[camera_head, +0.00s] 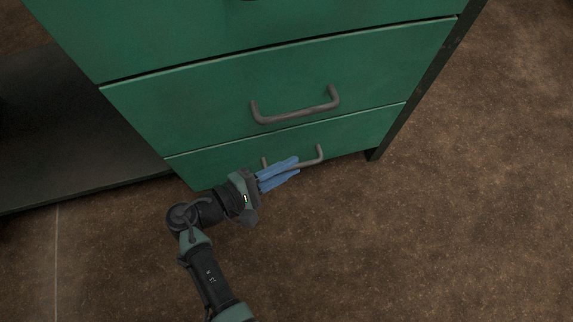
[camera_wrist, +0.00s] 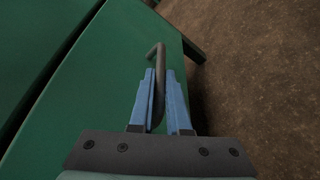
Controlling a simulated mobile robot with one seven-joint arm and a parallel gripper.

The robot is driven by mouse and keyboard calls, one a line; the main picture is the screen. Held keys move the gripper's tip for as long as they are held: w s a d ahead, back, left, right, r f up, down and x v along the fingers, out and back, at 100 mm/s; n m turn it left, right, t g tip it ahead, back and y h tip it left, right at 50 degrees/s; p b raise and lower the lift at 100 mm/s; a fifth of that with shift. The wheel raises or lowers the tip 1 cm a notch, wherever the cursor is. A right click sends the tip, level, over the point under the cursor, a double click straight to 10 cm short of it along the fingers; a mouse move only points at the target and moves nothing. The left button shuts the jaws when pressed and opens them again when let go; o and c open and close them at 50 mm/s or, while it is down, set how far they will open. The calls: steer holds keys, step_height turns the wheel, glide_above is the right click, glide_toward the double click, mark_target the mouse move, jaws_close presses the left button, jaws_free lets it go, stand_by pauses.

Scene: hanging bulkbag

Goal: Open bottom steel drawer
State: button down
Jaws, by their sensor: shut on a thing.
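The bottom steel drawer (camera_head: 352,137) is the lowest green front of the cabinet, and it also fills the left of the wrist view (camera_wrist: 100,110). It looks flush with the front above it. Its grey bar handle (camera_head: 308,162) stands out from the front, and its bent end shows in the wrist view (camera_wrist: 156,56). My gripper (camera_head: 294,167) has blue fingers, one on each side of the handle bar. It is shut on the handle, left of its middle in the head view. The fingers hide part of the bar.
Another green drawer with a grey handle (camera_head: 295,106) is directly above, and a further drawer front (camera_head: 230,30) is above that. A dark cabinet leg (camera_head: 374,154) stands at the right. A dark low surface (camera_head: 70,130) lies at the left. The brown floor (camera_head: 400,250) in front is clear.

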steer(key=s+d+p, duration=0.3)
steer(key=s+p, duration=0.1)
steer(key=s, duration=0.6)
steer(key=s+d+p, duration=0.3)
steer(key=s+p, duration=0.2)
steer(key=s, duration=0.6)
steer(key=s+d+p, duration=0.4)
steer(key=s, duration=0.6)
steer(key=shift+s, duration=0.25)
steer(key=c, duration=0.9)
jaws_free()
steer(key=shift+d, duration=0.1)
steer(key=shift+w, duration=0.1)
steer(key=shift+p, duration=0.3)
steer(key=p+v, duration=0.1)
steer(key=v, duration=1.2)
